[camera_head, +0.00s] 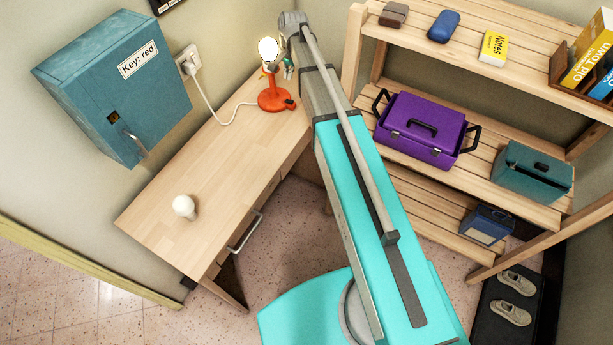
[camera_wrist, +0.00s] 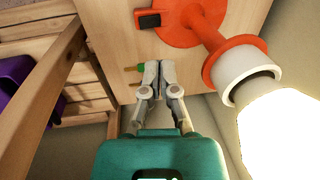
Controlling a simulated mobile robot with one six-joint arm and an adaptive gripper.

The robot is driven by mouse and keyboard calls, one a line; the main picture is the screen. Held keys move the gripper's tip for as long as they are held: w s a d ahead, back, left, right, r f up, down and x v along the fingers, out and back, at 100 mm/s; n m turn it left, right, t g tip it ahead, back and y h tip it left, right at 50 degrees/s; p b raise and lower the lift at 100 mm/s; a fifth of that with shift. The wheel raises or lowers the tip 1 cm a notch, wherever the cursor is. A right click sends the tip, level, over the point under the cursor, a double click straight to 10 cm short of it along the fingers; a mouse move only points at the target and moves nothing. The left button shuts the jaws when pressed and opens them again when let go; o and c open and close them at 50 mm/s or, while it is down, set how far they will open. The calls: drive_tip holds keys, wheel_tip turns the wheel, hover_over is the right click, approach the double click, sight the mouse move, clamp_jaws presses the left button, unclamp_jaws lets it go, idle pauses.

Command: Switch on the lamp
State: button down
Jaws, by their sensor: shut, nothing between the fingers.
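The orange lamp (camera_head: 275,98) stands upright at the far end of the wooden desk. Its bulb (camera_head: 268,50) glows brightly. In the wrist view the lamp's round orange base (camera_wrist: 190,18) is at the top, and the glowing bulb (camera_wrist: 278,130) fills the lower right. In the head view my arm partly hides the gripper.
A loose white bulb (camera_head: 184,206) lies on the desk (camera_head: 225,165). The lamp's white cord runs to a wall socket (camera_head: 188,62). A teal key box (camera_head: 105,80) hangs on the left wall. A wooden shelf (camera_head: 480,75) with boxes stands on the right.

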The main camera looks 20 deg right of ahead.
wheel_tip(320, 180, up, 4)
drive_tip(key=p, duration=0.3)
drive_tip(key=s+f+n+h+b, duration=0.15)
drive_tip(key=s+n, duration=0.25)
drive_tip(key=s, duration=0.6)
drive_tip(key=s+f+n+y+b, duration=0.1)
drive_tip(key=s+f+n+b, duration=0.2)
drive_tip(key=s, duration=0.6)
drive_tip(key=s+f+n+b, duration=0.1)
drive_tip(key=s+f+b, duration=0.2)
drive_tip(key=f+b, duration=1)
drive_tip(key=s+a+f+n+g+b, duration=0.1)
drive_tip(key=s+f+b, duration=0.2)
drive_tip(key=f+b, duration=0.9)
drive_tip(key=shift+f+h+b, duration=0.35)
drive_tip(key=shift+f+b, duration=0.05)
drive_tip(key=shift+f, duration=0.25)
